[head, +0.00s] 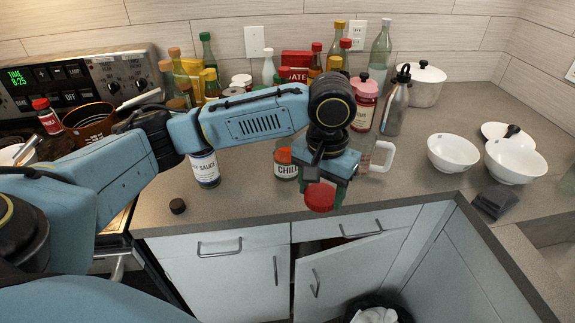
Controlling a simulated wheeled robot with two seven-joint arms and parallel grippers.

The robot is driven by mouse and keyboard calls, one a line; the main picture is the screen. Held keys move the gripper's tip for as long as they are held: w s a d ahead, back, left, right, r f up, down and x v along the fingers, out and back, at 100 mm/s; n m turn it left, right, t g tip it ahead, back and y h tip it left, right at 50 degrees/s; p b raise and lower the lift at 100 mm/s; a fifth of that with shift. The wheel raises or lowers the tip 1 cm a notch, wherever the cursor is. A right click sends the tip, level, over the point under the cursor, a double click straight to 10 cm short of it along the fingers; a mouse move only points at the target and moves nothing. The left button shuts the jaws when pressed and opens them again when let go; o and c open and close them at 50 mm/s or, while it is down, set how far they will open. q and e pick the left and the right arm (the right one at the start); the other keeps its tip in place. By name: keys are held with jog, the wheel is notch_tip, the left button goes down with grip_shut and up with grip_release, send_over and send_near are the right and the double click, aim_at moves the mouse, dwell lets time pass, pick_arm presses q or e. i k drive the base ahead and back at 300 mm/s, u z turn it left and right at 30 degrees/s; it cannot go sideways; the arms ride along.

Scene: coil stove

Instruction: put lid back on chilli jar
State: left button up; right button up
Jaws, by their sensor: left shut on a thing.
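The chilli jar (285,168) stands upright on the counter near its front edge, with a label reading CHILLI; my left gripper hides its right side and part of its top. My left gripper (322,186) reaches in from the left and points down, in front and to the right of the jar. It is shut on a round red lid (320,198), held near the counter's front edge and apart from the jar in the picture. Its exact height above the counter is hard to judge. My right gripper does not show.
A sauce jar (205,169) and a small dark cap (177,206) are to the left. A glass mug (378,156) is close on the right. Several bottles crowd the back. White bowls (453,153) stand further right. A cabinet door (345,275) below is ajar.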

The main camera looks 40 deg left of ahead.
aim_at(283, 171)
jog(key=k, duration=0.75)
jog(key=u, duration=0.85)
jog(key=i, duration=0.4)
